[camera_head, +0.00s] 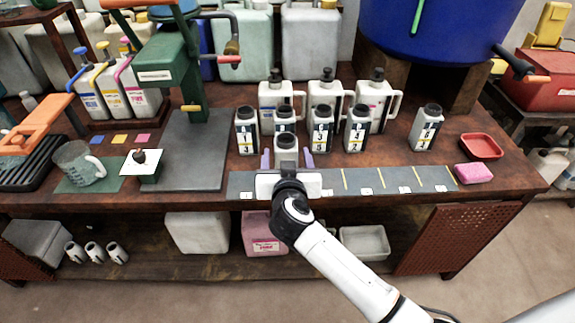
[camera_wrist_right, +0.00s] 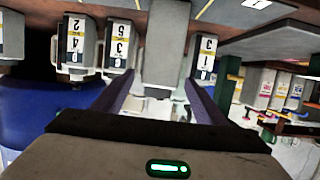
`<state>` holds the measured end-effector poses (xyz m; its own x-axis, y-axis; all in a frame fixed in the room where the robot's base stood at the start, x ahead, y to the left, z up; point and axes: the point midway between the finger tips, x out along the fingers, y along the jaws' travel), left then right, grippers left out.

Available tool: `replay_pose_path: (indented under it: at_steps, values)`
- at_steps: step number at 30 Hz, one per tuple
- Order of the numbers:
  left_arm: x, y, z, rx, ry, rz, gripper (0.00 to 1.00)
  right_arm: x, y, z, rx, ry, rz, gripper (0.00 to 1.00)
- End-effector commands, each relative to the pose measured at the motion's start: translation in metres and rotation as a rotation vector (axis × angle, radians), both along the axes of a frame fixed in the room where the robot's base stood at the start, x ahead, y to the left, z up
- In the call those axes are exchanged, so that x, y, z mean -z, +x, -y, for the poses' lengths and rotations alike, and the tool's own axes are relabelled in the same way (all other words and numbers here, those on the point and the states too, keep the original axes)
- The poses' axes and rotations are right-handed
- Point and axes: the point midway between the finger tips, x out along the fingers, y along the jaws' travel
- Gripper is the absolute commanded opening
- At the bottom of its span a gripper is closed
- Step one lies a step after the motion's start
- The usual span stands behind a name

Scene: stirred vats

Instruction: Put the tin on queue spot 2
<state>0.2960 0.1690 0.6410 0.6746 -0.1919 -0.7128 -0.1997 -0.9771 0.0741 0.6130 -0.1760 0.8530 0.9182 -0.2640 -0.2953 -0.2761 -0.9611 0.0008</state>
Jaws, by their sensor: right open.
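A grey tin (camera_head: 287,143) stands upright between the two fingers of my right gripper (camera_head: 287,160). It also shows as a plain grey block between the fingers in the right wrist view (camera_wrist_right: 167,45), which is upside down. The fingers are open, one on each side of the tin. The tin is at the grey queue strip (camera_head: 400,182), near its left part. The gripper hides its base, so I cannot tell whether it touches the strip. The spot tags are too small to read. My left gripper is not in view.
Several numbered tins (camera_head: 322,128) stand close behind the gripper, with one tin (camera_head: 427,127) apart to the right. White jugs (camera_head: 276,97) stand behind them. A red tray (camera_head: 481,146) and pink sponge (camera_head: 474,173) lie at the right. The strip's right part is clear.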

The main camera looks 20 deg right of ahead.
Motion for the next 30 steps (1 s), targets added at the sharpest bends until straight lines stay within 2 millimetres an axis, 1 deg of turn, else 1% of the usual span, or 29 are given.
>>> replay_pose_path:
  at_steps: [1,6,9,12,17,30]
  values:
    - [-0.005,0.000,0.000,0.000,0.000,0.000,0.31,-0.005,-0.012,-0.004,-0.002,0.001,-0.002,0.65]
    - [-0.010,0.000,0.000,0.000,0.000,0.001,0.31,-0.015,-0.044,-0.013,-0.001,0.002,-0.002,0.65]
    - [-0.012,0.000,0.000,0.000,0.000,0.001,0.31,-0.019,-0.058,-0.017,-0.001,0.001,-0.002,0.65]
    - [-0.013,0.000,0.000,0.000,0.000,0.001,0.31,-0.021,-0.067,-0.019,0.000,0.000,-0.001,0.65]
    - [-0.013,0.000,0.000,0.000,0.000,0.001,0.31,-0.023,-0.071,-0.020,0.000,0.001,0.000,0.65]
    - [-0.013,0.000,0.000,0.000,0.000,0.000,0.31,-0.023,-0.071,-0.020,0.000,0.000,0.002,0.65]
